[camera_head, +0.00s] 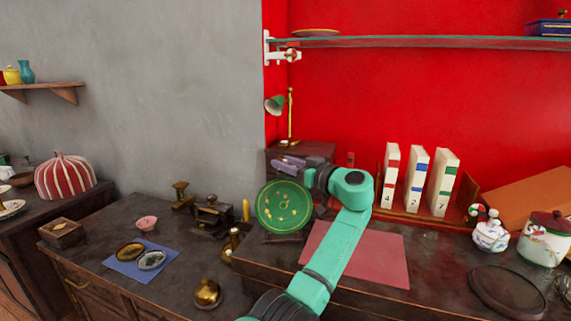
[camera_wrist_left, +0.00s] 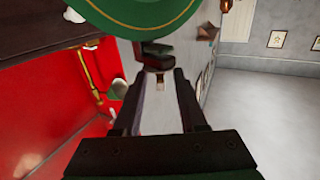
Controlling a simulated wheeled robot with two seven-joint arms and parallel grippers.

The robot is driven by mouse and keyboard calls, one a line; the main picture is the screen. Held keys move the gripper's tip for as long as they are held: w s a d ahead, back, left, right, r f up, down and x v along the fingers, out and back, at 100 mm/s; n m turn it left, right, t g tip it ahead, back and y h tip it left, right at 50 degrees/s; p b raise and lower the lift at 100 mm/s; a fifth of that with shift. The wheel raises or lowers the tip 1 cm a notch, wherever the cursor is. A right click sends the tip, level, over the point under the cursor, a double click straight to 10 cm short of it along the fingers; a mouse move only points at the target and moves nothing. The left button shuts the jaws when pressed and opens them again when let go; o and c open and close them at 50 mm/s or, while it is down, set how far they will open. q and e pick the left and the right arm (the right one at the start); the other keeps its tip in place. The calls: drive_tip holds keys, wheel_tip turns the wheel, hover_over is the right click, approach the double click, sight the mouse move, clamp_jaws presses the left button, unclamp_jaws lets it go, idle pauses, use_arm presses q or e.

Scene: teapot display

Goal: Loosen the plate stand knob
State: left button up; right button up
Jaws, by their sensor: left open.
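The green plate with gold marks (camera_head: 283,207) stands upright on the dark counter, in front of a dark box. My left gripper (camera_head: 284,164) is just above and behind the plate's top edge, coming in from the right. In the left wrist view, the plate (camera_wrist_left: 140,14) fills the top. Below it is a dark stand part (camera_wrist_left: 158,52) with a small pale metal tip, which looks like the knob. My left gripper (camera_wrist_left: 158,78) is open, its two fingers on either side of that tip. I cannot tell whether they touch it. My right gripper is not in view.
A brass lamp with a green shade (camera_head: 275,104) stands behind the plate. A red mat (camera_head: 385,257) lies under my arm. Numbered white binders (camera_head: 416,180) and lidded pots (camera_head: 545,240) are at the right. A brass bell-like object (camera_head: 207,294) sits at the front left.

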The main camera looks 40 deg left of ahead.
use_arm(q)
drive_tip(key=s+d+b, duration=0.1)
drive_tip(key=d+b, duration=0.1)
drive_tip(key=d, duration=1.2)
drive_tip(key=shift+s+d, duration=0.15)
drive_tip(key=shift+s, duration=0.25)
